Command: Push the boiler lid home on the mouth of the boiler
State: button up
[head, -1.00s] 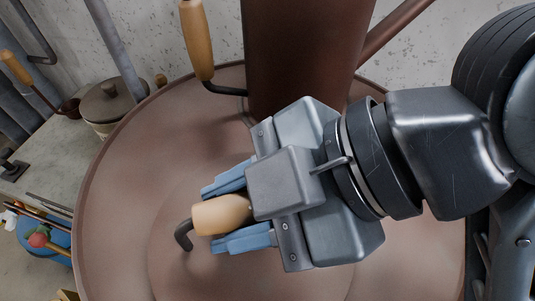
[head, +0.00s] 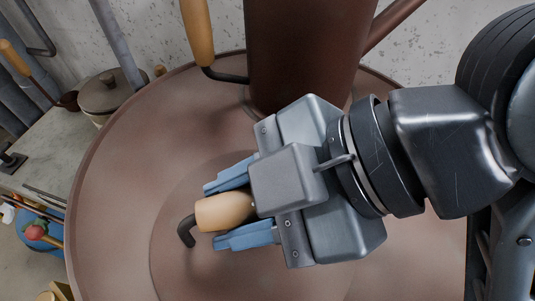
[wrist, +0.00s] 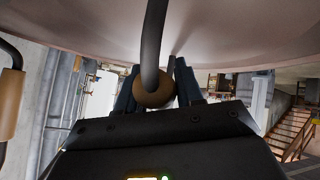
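The boiler lid (head: 120,190) is a large, round, brown-red disc that fills most of the head view. A dark red upright pipe (head: 300,55) rises at its far side. One bent dark handle with a wooden grip (head: 198,32) stands at the back left. A second wooden grip (head: 222,212) on a dark bent rod lies between the blue fingers of my gripper (head: 238,210), which are closed against its sides. In the wrist view this grip (wrist: 152,90) is end-on between the fingers, with the lid's surface above. The boiler's mouth is hidden, so I cannot tell how the lid sits on it.
A blue container (head: 38,235) with tools is at lower left. A slanting brown pipe (head: 400,20) is at upper right.

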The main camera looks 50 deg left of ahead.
jog(key=o, duration=0.5)
jog(key=shift+f, duration=0.1)
jog(key=shift+s, duration=0.1)
